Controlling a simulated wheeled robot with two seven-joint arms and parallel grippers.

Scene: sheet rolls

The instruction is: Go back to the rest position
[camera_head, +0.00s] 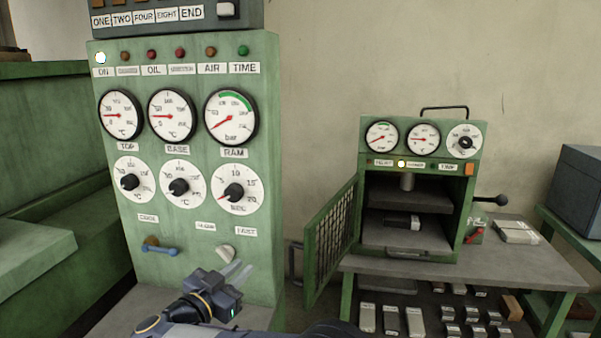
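My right gripper (236,272) is low in the head view, in front of the lower part of the green control cabinet (262,180). Its pale fingers point up and to the right, just below a light-coloured knob (225,252). I see nothing held between them, but the fingers are small and blurred, so I cannot tell if they are open or shut. My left gripper is not in view.
A small green press oven (478,190) stands on a grey bench (500,268), its mesh door (330,243) swung open to the left. A dark block (402,222) lies inside. Several small blocks sit on the shelf below. A grey box (575,178) is far right.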

